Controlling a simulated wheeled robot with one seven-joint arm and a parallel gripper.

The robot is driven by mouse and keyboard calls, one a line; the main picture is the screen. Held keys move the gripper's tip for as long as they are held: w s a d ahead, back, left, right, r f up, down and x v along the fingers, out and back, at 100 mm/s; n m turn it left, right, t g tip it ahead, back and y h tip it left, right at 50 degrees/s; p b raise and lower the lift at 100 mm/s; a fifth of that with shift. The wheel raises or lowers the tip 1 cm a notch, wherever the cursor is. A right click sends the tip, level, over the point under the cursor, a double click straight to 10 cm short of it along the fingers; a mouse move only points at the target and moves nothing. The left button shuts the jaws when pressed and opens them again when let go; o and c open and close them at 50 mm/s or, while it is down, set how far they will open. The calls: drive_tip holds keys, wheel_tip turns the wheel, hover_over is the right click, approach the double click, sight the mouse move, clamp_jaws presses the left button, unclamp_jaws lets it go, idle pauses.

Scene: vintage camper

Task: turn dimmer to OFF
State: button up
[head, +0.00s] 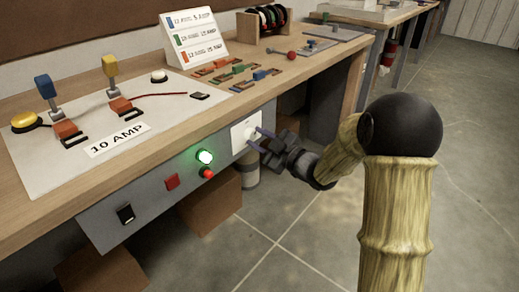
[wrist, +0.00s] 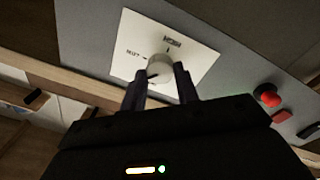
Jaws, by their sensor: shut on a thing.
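The dimmer is a round pale knob (wrist: 160,67) on a white square plate (wrist: 200,48), set in the grey front panel under the bench top. The plate also shows in the head view (head: 238,142). My gripper (head: 257,137) reaches the knob from the right in the head view. In the wrist view my gripper (wrist: 160,82) has one finger on each side of the knob and is shut on it. A dark mark on the knob points toward the lower left there. Small printed labels and ticks lie beside the knob, too blurred to read surely.
Boxes (head: 208,207) stand below the bench. Open floor (head: 300,240) lies to the right.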

drive_tip(key=n+b, duration=0.5)
drive_tip(key=shift+f, duration=0.35)
drive_tip(key=n+b, duration=0.3)
drive_tip(key=b, duration=0.1)
drive_tip(key=shift+r+n+y, duration=0.2)
drive_tip(key=shift+n+y, duration=0.1)
drive_tip(key=shift+n, duration=0.1)
drive_tip(key=shift+r, duration=0.1)
drive_tip(key=o, duration=1)
drive_tip(key=shift+c, duration=0.2)
drive_tip(key=shift+d, duration=0.1)
drive_tip(key=r+p+v, duration=0.1)
drive_tip(key=p+v, duration=0.2)
drive_tip(key=v, duration=1.4)
drive_tip(key=shift+d+f, duration=0.2)
drive_tip(key=shift+f, duration=0.2)
drive_tip(key=shift+p, duration=0.3)
